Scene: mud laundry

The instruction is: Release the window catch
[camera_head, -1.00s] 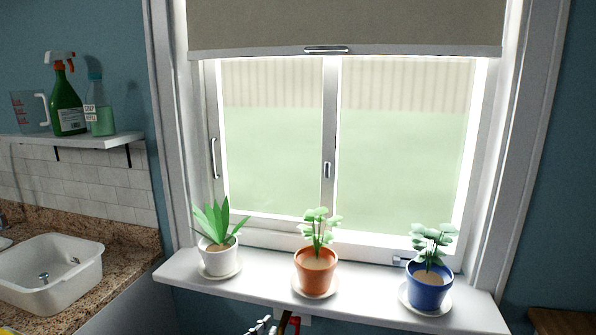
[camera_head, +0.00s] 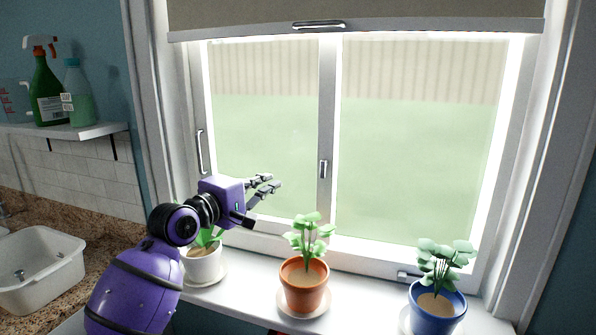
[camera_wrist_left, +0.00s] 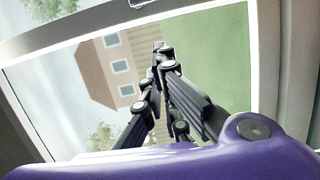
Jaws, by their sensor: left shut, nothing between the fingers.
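The window catch (camera_head: 323,169) is a small dark-edged fitting on the central upright of the white sliding window. My left gripper (camera_head: 274,184) is in front of the left pane, left of the catch and slightly lower in the head view, apart from it. In the left wrist view its fingers (camera_wrist_left: 160,50) are together with nothing between them, the window glass behind them. The catch cannot be made out in the left wrist view. My right gripper is not in view.
On the sill stand a white-potted plant (camera_head: 203,264), partly behind my left arm, an orange-potted plant (camera_head: 304,286) below the catch and a blue-potted plant (camera_head: 437,305). A roller blind (camera_head: 400,14) hangs above. A vertical handle (camera_head: 200,151) is on the left frame.

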